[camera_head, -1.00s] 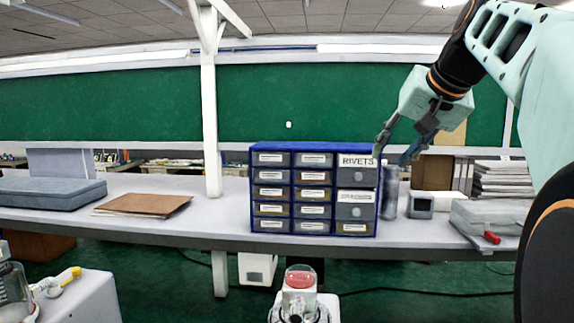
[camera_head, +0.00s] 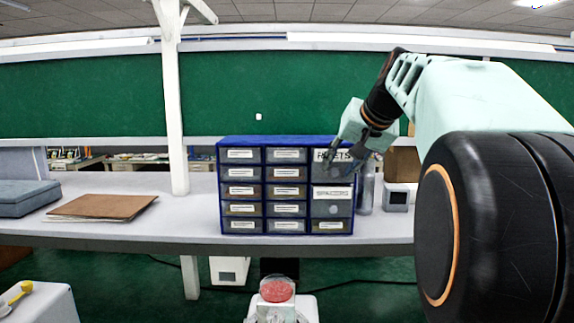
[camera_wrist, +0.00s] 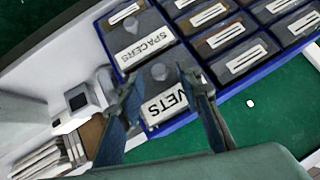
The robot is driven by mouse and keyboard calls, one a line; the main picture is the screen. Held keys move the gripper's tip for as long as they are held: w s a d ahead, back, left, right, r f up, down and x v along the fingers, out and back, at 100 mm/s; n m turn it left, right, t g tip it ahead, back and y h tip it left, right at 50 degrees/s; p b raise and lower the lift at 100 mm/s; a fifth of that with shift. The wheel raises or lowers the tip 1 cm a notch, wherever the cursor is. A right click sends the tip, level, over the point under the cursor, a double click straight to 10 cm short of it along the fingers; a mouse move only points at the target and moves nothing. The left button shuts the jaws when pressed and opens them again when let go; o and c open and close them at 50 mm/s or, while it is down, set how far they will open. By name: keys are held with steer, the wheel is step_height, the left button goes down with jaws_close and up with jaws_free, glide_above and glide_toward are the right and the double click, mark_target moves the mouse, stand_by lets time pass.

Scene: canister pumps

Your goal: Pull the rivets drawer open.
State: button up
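In the wrist view my gripper (camera_wrist: 160,79) is open, with one finger on each side of the drawer's round grey knob (camera_wrist: 158,71). The white rivets label (camera_wrist: 168,106) shows partly between the fingers. I cannot tell whether either finger touches the knob or the drawer face.
The spacers drawer (camera_head: 332,202) lies directly below. Several small labelled drawers fill the cabinet's left. A dark cylinder (camera_head: 366,192) and a grey box (camera_head: 396,197) stand right of the cabinet. A brown folder (camera_head: 103,206) lies on the workbench (camera_head: 186,226) to the left.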

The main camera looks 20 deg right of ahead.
steer(key=shift+w+f, duration=0.35)
steer(key=shift+w, duration=0.05)
jaws_close()
